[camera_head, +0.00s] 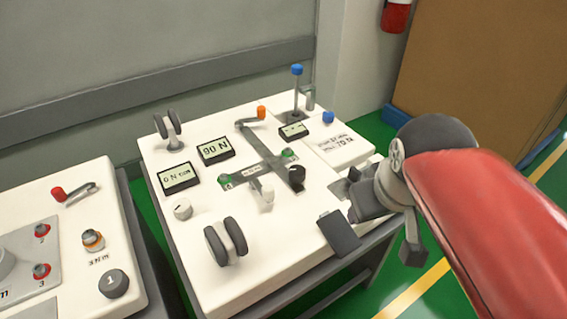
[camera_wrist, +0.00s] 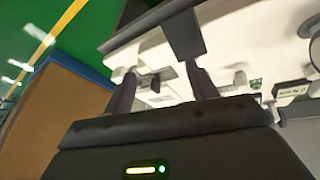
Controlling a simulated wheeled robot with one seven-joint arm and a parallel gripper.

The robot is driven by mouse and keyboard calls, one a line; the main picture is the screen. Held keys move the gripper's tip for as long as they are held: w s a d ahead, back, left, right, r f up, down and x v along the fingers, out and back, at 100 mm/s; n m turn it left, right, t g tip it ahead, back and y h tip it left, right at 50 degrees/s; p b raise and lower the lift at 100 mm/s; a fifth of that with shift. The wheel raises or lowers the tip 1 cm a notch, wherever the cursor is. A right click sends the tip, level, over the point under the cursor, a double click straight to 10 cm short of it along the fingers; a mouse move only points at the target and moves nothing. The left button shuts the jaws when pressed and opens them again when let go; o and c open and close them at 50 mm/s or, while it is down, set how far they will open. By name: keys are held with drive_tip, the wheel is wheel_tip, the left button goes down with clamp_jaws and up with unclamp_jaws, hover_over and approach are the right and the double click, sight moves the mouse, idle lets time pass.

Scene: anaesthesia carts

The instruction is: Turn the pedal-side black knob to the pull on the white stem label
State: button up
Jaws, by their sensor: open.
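A small black knob (camera_head: 297,175) stands at the right end of the grey cross-shaped bar on the white cart top (camera_head: 285,235), nearest the dark flat pedal-like plate (camera_head: 338,232). A white stem-like knob (camera_head: 265,190) stands left of it. I cannot make out a pull mark on a stem label. My gripper (camera_head: 352,192) is right of the black knob, apart from it, over the cart's right side. In the wrist view its two fingers (camera_wrist: 163,85) are apart with nothing held between them. The dark plate also shows there (camera_wrist: 184,35).
Two dark double-wheel knobs, at the back left (camera_head: 168,125) and front (camera_head: 226,240), stand up from the cart. A blue-topped post (camera_head: 297,88) and an orange-tipped lever (camera_head: 258,113) rise at the back. A second cart (camera_head: 65,225) stands at left. Green floor lies right.

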drive_tip(key=w+a+r+n+g+b, duration=0.25)
drive_tip(key=w+a+n, duration=0.35)
drive_tip(key=w+n, duration=0.3)
drive_tip(key=n+g+b, duration=0.2)
drive_tip(key=n+b, duration=0.1)
drive_tip(key=n, duration=0.6)
hover_over(297, 170)
drive_tip(key=shift+f, duration=0.8)
drive_tip(key=shift+w+f, duration=0.1)
drive_tip(key=shift+f, duration=0.1)
wheel_tip(297, 170, down, 7)
drive_tip(key=shift+f+b, duration=0.15)
drive_tip(key=shift+b, duration=0.9)
drive_tip(key=c, duration=1)
drive_tip(key=shift+m+p, duration=0.35)
drive_tip(key=shift+m, duration=0.15)
